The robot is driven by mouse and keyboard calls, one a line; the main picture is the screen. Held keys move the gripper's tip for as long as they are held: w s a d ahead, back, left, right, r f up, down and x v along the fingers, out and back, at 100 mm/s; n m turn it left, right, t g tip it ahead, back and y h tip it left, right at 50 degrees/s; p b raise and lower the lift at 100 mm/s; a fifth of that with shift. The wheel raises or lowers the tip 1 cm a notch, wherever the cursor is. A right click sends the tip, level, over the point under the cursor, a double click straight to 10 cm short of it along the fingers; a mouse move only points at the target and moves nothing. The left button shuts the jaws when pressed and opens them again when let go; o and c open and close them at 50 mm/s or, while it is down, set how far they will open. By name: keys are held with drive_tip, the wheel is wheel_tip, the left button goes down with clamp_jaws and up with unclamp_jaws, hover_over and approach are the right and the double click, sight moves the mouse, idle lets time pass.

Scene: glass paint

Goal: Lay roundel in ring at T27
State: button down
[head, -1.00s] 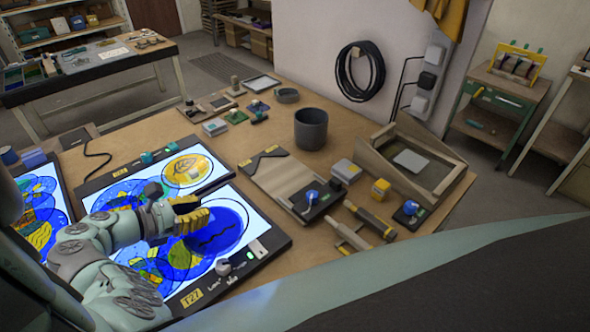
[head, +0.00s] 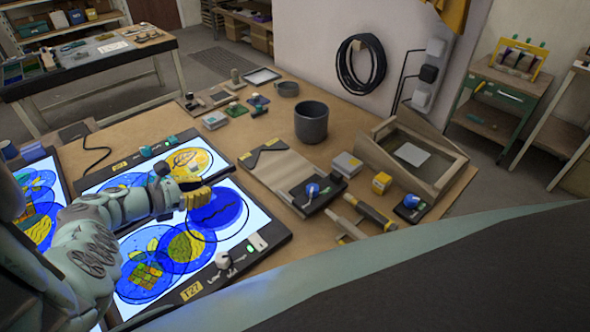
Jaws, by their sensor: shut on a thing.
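My gripper (head: 197,198) is shut on the left edge of a blue glass roundel (head: 222,210) with a dark streak across it. The roundel is over the upper right of the lit panel labelled T27 (head: 192,291). I cannot tell whether the roundel touches the panel. Other painted roundels (head: 150,270), blue with yellow and green, lie at the panel's lower left. My arm hides the panel's left part.
Another lit panel with a yellow roundel (head: 193,160) lies behind, and one more (head: 40,205) at far left. A grey pot (head: 311,122), wooden board (head: 277,175) and sloped frame (head: 412,153) stand to the right.

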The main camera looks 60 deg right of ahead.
drive_tip(key=shift+f+b, duration=0.35)
drive_tip(key=shift+f, duration=0.6)
drive_tip(key=shift+f, duration=0.1)
drive_tip(key=c, duration=1)
unclamp_jaws()
drive_tip(key=shift+r, duration=0.2)
drive_tip(key=v, duration=1.2)
drive_tip(key=shift+f, duration=0.1)
